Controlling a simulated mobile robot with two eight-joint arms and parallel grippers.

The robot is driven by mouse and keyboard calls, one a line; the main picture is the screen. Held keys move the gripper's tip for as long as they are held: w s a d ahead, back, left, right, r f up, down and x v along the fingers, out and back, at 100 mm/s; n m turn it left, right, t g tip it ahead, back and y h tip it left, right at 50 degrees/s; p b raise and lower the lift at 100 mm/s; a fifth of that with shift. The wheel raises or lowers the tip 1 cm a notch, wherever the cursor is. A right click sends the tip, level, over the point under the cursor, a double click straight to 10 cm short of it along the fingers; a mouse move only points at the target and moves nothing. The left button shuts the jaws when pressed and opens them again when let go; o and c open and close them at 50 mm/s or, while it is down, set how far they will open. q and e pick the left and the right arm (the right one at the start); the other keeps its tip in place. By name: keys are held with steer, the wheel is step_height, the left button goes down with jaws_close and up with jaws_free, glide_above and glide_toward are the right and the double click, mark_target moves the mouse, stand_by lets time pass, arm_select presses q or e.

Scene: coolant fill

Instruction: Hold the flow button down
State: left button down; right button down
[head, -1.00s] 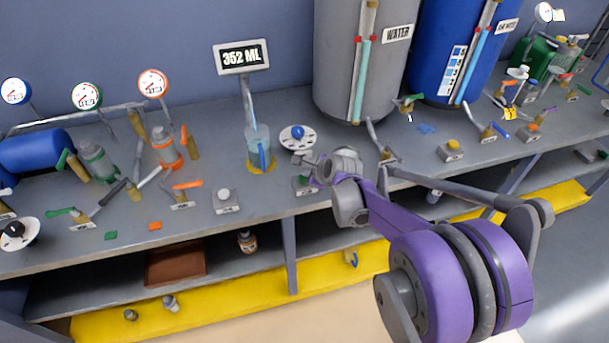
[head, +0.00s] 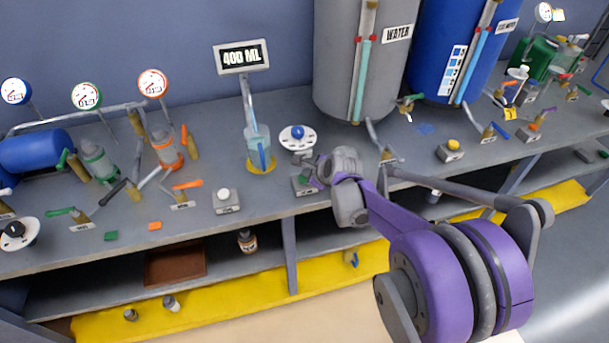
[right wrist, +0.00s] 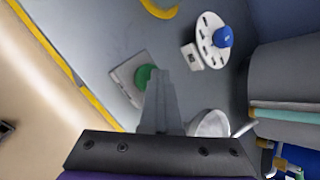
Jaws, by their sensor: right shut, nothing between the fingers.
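A green button (right wrist: 147,77) sits on a pale box in the right wrist view, and I take it as the flow button. In the head view its box (head: 303,190) is at the bench's front edge, with the button mostly hidden by my gripper. My right gripper (head: 312,175) is shut and empty, its tips at the button. In the right wrist view the shut fingers (right wrist: 161,78) lie just right of the green cap, overlapping its edge; I cannot tell whether they touch it. The display (head: 241,57) reads 400 ML. My left gripper is not in view.
A blue-knobbed dial (head: 298,136) is close behind my gripper.

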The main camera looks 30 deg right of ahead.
stand_by(0.8)
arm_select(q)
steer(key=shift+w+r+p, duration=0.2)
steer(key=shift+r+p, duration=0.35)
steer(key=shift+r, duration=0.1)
arm_select(e)
steer(key=shift+r, duration=0.95)
